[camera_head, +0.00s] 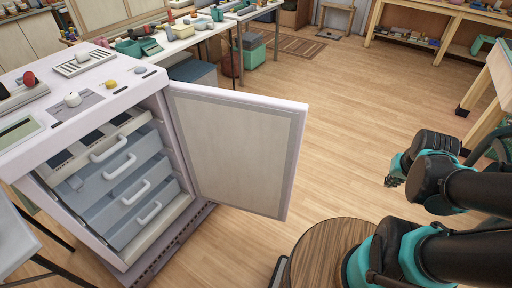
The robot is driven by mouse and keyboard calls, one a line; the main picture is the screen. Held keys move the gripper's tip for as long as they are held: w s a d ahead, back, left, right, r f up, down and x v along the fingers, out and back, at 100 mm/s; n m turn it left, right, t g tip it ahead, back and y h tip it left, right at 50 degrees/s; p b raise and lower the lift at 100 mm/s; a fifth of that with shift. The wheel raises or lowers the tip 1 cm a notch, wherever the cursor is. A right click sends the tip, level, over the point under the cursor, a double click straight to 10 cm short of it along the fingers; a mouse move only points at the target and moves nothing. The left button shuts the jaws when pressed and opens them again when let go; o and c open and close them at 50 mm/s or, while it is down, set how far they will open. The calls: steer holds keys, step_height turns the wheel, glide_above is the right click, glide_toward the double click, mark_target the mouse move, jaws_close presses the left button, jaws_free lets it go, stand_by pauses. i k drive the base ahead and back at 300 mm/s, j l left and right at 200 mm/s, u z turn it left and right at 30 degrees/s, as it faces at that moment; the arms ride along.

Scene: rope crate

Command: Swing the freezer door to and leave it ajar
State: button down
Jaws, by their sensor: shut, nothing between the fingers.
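A white freezer (120,100) stands at the left, with several pale blue-grey drawers with white handles showing inside. Its freezer door (240,145) is hinged at the cabinet's right edge and stands wide open, its flat inner panel facing me. My gripper (392,179) is at the right, small in view, with its fingers shut and empty. It is well to the right of the door's free edge and touches nothing that I can see. The door's outer face is hidden.
Small items, including a red knob-like thing (29,78), lie on the freezer top. A round wooden stool-like top (325,255) is at the bottom centre, near the door's lower corner. Cluttered benches (185,42) stand behind. The wooden floor (345,130) right of the door is clear.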

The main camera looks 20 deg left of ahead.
mark_target(241, 150)
steer(key=i, duration=1.95)
steer(key=i+u, duration=0.2)
steer(key=i, duration=0.2)
steer(key=i+l+u, duration=0.25)
steer(key=i, duration=0.15)
steer(key=i+l+u, duration=0.2)
steer(key=i, duration=0.2)
steer(key=j+u, duration=0.1)
steer(key=u, duration=3.4)
